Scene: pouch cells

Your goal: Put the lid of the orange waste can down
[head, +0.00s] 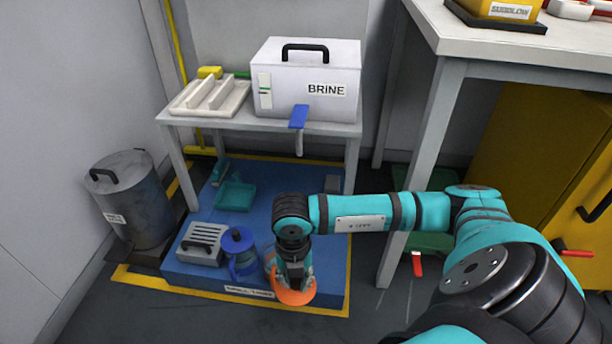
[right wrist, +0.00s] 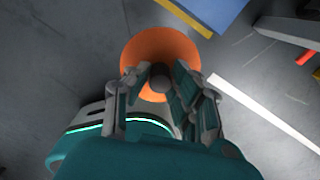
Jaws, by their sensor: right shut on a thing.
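The orange lid (head: 293,298) is a round disc low over the front edge of the blue platform in the head view. My right gripper (head: 296,284) points down and is shut on the lid's dark knob. In the right wrist view the orange lid (right wrist: 160,45) sits beyond the fingertips of my right gripper (right wrist: 160,80), with the dark knob between them. An orange-edged container (head: 269,261) shows partly behind the gripper, beside the blue jug; most of it is hidden. I cannot tell whether it is the waste can. My left gripper is not in view.
The blue platform (head: 190,268) holds a blue-lidded jug (head: 241,262), a grey slotted box (head: 199,247) and a teal dustpan (head: 236,194). A grey metal can (head: 135,205) stands at the left. A low table with a BRINE box (head: 307,85) stands behind. Dark floor is clear in front.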

